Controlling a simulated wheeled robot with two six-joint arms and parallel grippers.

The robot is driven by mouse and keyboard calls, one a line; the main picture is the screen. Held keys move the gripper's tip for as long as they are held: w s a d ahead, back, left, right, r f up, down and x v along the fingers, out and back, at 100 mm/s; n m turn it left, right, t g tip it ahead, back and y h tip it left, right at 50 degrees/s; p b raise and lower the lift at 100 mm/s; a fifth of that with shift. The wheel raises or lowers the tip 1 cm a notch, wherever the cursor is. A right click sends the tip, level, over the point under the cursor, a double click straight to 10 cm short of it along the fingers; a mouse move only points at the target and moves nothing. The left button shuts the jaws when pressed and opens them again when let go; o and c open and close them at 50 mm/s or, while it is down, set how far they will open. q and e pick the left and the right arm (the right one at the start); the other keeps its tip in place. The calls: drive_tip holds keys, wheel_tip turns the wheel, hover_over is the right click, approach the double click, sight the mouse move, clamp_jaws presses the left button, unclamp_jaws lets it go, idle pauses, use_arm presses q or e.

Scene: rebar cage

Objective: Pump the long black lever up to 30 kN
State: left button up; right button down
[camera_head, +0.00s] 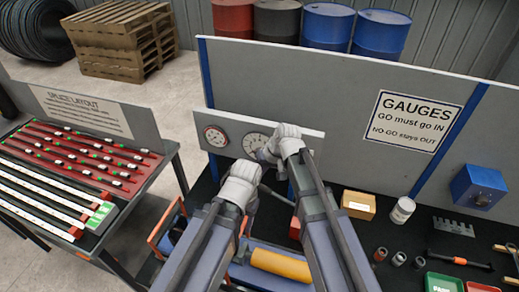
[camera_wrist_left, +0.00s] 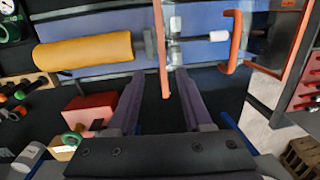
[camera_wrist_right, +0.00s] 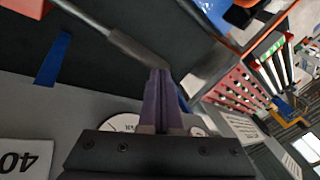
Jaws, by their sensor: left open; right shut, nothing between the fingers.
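The long lever (camera_wrist_right: 130,45) runs diagonally across the right wrist view, a thin grey rod with a thicker dark grip. Its rod (camera_head: 278,196) shows in part in the head view, leading to a red block (camera_head: 295,228). My right gripper (camera_wrist_right: 160,75) is shut and empty, its tips right at the grip's end; I cannot tell whether they touch. Two white dial gauges, the left one (camera_head: 216,137) and the larger one (camera_head: 256,142), sit on a grey panel; their readings are illegible. My left gripper (camera_wrist_left: 158,92) is open above the bench, with an orange bar (camera_wrist_left: 160,40) showing between its fingers.
A cardboard box (camera_head: 358,204) and a white can (camera_head: 402,210) stand to the right. A grey back wall (camera_head: 320,100) rises behind. The splice-layout table (camera_head: 60,170) is at left.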

drive_tip(key=shift+a+f+b, duration=0.25)
drive_tip(key=shift+f+b, duration=0.05)
drive_tip(key=shift+f, duration=0.2)
drive_tip(key=shift+w+a+f+b, duration=0.15)
drive_tip(key=shift+a+f+b, duration=0.1)
drive_tip(key=shift+f+b, duration=0.4)
drive_tip(key=shift+w+a+f+b, duration=0.1)
drive_tip(key=shift+a+f+b, duration=0.1)
drive_tip(key=shift+f+b, duration=0.5)
drive_tip(key=shift+a+f+b, duration=0.2)
drive_tip(key=shift+f+b, duration=0.45)
